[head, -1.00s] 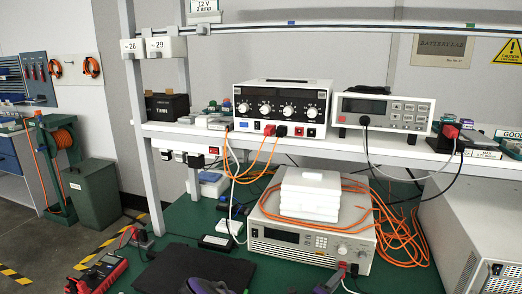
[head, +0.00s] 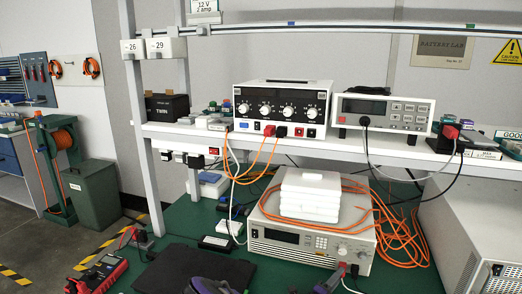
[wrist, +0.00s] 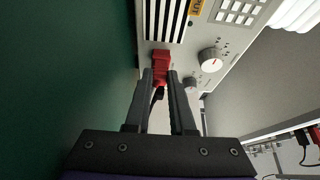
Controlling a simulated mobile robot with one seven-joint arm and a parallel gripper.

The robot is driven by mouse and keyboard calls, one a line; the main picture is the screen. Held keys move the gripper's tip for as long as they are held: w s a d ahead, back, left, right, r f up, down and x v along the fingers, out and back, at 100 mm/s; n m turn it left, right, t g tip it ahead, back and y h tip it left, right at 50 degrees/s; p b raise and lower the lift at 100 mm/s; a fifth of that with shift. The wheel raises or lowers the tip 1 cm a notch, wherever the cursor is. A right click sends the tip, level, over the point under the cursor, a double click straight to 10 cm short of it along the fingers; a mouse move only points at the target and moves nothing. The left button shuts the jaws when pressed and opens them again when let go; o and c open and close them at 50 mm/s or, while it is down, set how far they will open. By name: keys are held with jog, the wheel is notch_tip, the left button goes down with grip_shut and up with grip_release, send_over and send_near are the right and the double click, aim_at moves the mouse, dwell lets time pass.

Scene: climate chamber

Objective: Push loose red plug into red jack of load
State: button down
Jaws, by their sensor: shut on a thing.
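The load (head: 300,245) is a pale bench instrument with a display and knobs, standing on the green bench in the head view. Its front panel (wrist: 200,40), with a dark-striped vent and knobs, fills the top of the wrist view. My gripper (wrist: 161,76) is shut on the red plug (wrist: 161,72), one dark finger on each side. The plug's front end is up against the panel near its edge. The red jack is hidden behind it, and I cannot tell how deep the plug sits. A short dark piece shows below the plug between the fingers.
White boxes (head: 310,190) are stacked on the load, with orange cables (head: 400,235) looped at its right. A shelf (head: 210,133) with a power supply (head: 284,105) runs above. A black mat (head: 195,270) and a red multimeter (head: 105,270) lie at the left.

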jog(key=c, duration=0.7)
grip_release()
jog(key=shift+s, duration=0.1)
